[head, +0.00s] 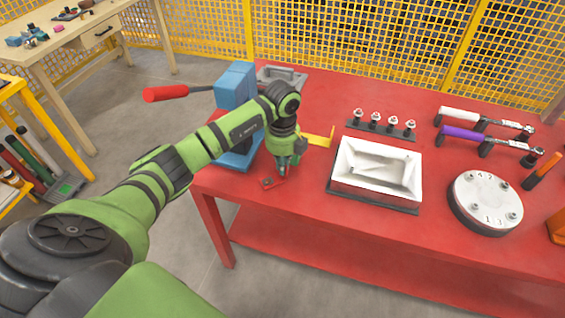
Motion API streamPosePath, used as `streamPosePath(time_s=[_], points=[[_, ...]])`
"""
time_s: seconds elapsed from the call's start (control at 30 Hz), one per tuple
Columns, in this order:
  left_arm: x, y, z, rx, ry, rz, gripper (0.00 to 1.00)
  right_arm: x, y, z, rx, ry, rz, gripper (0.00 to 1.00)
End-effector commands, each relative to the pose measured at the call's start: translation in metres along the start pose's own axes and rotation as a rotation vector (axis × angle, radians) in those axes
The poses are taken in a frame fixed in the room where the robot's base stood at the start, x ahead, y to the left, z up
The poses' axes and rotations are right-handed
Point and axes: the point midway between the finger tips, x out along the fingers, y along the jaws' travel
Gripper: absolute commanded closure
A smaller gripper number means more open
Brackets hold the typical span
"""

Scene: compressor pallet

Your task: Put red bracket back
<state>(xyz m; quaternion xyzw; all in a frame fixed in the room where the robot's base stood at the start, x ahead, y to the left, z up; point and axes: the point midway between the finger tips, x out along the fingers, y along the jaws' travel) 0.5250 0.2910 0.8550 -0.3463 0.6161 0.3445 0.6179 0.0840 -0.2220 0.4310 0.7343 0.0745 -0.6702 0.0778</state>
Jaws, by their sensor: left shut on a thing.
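The red bracket (267,184) is a small flat red piece with a dark spot, low over or on the red table (300,212) near its left front edge. It is hard to tell apart from the red tabletop, and I cannot tell whether it touches it. My left gripper (283,171) points down and is shut on the bracket's right end. Its fingers hide part of the bracket. My right gripper is not in view.
A blue vise-like block with a red-handled bar (165,93) stands behind my left arm. A yellow bracket (321,138) is right of the gripper. A white bin (376,173), a round numbered plate (485,202) and torque tools (460,133) stand further right.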

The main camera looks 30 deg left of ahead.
Motion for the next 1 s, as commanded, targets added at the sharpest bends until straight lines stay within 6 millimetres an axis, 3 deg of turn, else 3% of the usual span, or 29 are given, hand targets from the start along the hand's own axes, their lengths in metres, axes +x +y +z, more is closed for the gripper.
streamPosePath(time_s=[0.17, 0.2, 0.23, 0.67, 1.0], points=[[0.004, 0.0, 0.0, 0.0, 0.0, 0.0, 1.0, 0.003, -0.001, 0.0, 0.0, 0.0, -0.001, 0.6], [0.003, 0.0, 0.0, 0.0, 0.0, 0.0, 0.74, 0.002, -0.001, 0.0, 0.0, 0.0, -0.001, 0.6], [0.002, 0.0, 0.0, 0.0, 0.0, 0.0, 0.67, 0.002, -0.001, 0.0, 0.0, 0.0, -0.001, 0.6], [-0.005, -0.001, 0.0, 0.0, -0.001, -0.002, 0.67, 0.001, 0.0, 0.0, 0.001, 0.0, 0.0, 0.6], [-0.07, -0.001, 0.001, 0.0, -0.004, -0.005, 0.67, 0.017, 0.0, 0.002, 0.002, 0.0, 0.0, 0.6]])
